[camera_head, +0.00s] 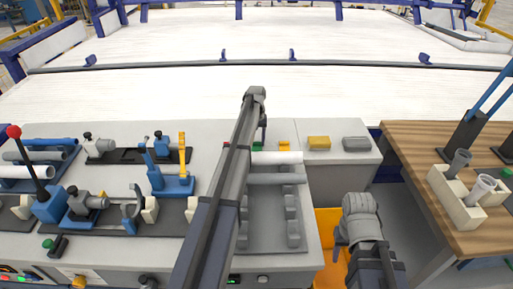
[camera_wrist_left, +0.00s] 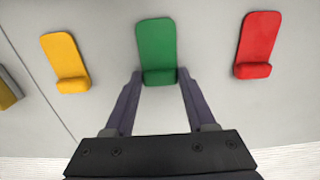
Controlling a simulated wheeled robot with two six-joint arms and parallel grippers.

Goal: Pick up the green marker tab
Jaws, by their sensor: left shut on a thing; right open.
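The green marker tab (camera_wrist_left: 156,45) lies on the grey bench top in the middle of the left wrist view. My left gripper (camera_wrist_left: 159,78) has its two fingers closed on either side of the tab's raised near end. In the head view a small part of the green tab (camera_head: 258,146) shows beside my left gripper (camera_head: 263,134), and my left arm hides much of the area. My right gripper (camera_head: 342,243) is open and empty, low at the right over the yellow bin.
A yellow tab (camera_wrist_left: 65,62) and a red tab (camera_wrist_left: 258,45) flank the green one with clear gaps. In the head view, a white pipe (camera_head: 280,158) and a grey pipe (camera_head: 278,179) lie on the rack just in front. Yellow and grey blocks (camera_head: 319,143) (camera_head: 356,144) sit to the right.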

